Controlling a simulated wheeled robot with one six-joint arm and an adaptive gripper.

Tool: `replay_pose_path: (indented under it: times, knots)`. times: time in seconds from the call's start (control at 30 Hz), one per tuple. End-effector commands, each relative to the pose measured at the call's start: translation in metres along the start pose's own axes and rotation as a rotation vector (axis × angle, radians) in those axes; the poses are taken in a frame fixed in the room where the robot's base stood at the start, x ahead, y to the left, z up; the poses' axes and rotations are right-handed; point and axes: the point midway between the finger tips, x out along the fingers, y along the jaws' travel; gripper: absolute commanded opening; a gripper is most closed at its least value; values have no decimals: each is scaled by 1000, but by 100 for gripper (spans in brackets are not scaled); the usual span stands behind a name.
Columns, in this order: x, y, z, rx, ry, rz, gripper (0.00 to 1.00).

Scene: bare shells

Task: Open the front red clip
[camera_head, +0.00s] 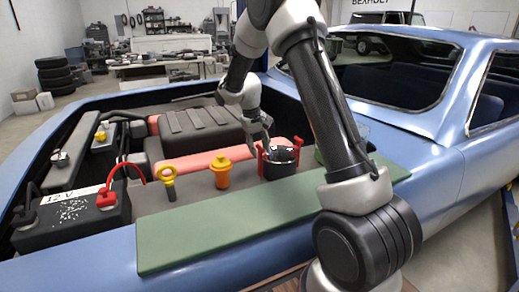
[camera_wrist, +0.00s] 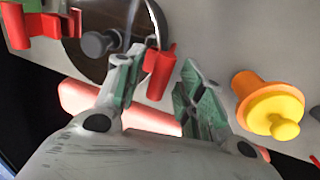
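A round black canister (camera_head: 281,168) with a dark lid stands in the engine bay in the head view. Its red clip (camera_head: 262,160) is on the left side, and another red clip (camera_head: 298,142) is on the right. My gripper (camera_head: 260,133) is just above the canister's left side. In the wrist view my gripper (camera_wrist: 160,75) is open, its fingers spread on either side of one upright red clip (camera_wrist: 160,72). I cannot tell whether they touch it. The other red clip (camera_wrist: 45,24) is at the upper left, across the dark lid (camera_wrist: 95,62).
An orange cap (camera_head: 221,172) stands left of the canister and also shows in the wrist view (camera_wrist: 268,105). A yellow-handled dipstick (camera_head: 169,181) and a 12 V battery (camera_head: 72,215) lie further left. A green mat (camera_head: 220,228) covers the near fender.

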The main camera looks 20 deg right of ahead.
Motion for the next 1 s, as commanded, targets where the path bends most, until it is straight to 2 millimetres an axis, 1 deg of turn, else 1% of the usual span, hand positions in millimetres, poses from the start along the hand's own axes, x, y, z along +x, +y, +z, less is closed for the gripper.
replay_pose_path:
  times: [0.1, 0.3, 0.33, 0.53, 0.83, 1.0]
  knots:
    - [5, 0, 0, 0, 1, 0, 38]
    - [5, 0, 0, 0, 2, 0, 38]
    - [5, 0, 0, 0, 2, 0, 37]
    - [5, 0, 0, 0, 2, 0, 0]
    - [5, -1, 0, -1, 1, 8, 0]
    - [4, -8, 0, -5, 1, 59, 0]
